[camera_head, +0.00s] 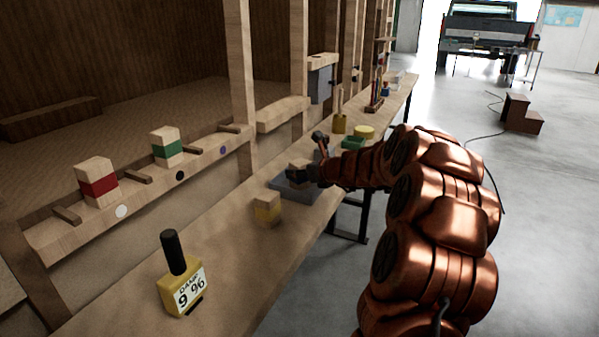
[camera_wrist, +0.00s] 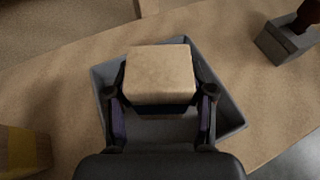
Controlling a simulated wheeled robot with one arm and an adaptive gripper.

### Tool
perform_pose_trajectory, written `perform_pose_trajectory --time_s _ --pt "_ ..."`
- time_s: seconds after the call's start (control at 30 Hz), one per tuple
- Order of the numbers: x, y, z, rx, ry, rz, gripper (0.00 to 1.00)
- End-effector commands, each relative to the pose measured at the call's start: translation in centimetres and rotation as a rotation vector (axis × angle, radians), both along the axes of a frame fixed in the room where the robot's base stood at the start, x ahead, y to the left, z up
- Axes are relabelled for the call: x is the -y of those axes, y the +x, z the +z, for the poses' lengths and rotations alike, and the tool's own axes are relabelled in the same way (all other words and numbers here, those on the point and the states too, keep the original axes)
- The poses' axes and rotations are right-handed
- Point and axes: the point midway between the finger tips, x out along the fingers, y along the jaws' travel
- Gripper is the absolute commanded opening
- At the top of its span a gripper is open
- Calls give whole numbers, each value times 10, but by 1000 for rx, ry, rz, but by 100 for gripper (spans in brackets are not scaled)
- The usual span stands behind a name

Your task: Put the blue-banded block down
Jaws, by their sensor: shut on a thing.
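The blue-banded block (camera_wrist: 160,72) is a pale wooden block with a dark bluish band low on its side, partly hidden by the gripper. My gripper (camera_wrist: 162,98) is shut on it, one finger on each side. In the head view my gripper (camera_head: 303,174) is over the grey tray (camera_head: 280,184) on the bench, and the block (camera_head: 297,163) shows only in part. The tray also shows around the block in the wrist view (camera_wrist: 232,112). I cannot tell whether the block touches the tray floor.
A yellow-banded block (camera_head: 267,208) stands on the bench (camera_head: 235,255) just in front of the tray. A yellow tester with a black handle (camera_head: 181,275) stands nearer. Red-banded (camera_head: 97,183) and green-banded (camera_head: 166,147) blocks sit on the left ledge. A green item (camera_head: 353,142) lies beyond the tray.

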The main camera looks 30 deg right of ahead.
Motion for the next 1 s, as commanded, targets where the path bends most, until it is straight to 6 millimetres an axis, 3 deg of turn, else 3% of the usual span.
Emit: perform_pose_trajectory --time_s 0.03,0.07,0.27,0.7,1.0 --pt "-1 0 -2 0 0 1 16" --pt "0 0 -1 0 0 1 56" --pt "0 0 -1 0 0 0 77" --pt "1 -2 3 1 1 -1 79" --pt "9 -47 23 1 2 -4 79"
